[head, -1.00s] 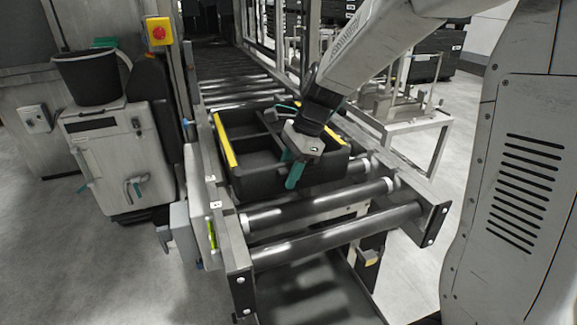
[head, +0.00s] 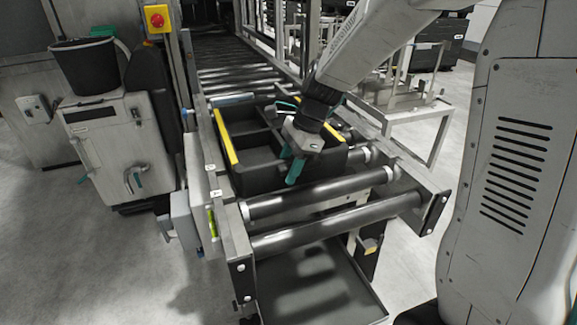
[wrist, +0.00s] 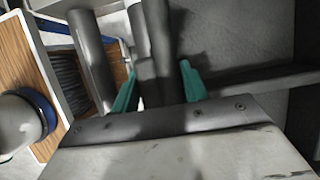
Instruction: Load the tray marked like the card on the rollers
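A black tray (head: 244,178) with yellow strips along two rims and inner dividers rests on the rollers (head: 320,197). My gripper (head: 292,166) hangs over the near part of the tray, its teal fingers pointing down into it. The wrist view shows the gripper (wrist: 160,82) with its fingers apart and a grey upright part between them; I see no firm contact. My wrist and arm hide part of the tray's right side. I cannot make out a card or the tray's mark.
Side rails (head: 228,195) flank the rollers. A grey cabinet (head: 118,155) with a black bucket (head: 88,68) stands left, below a red button on a yellow box (head: 157,19). A pale metal stand (head: 415,112) is at right. A dark pan (head: 315,290) lies below the rollers' near end.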

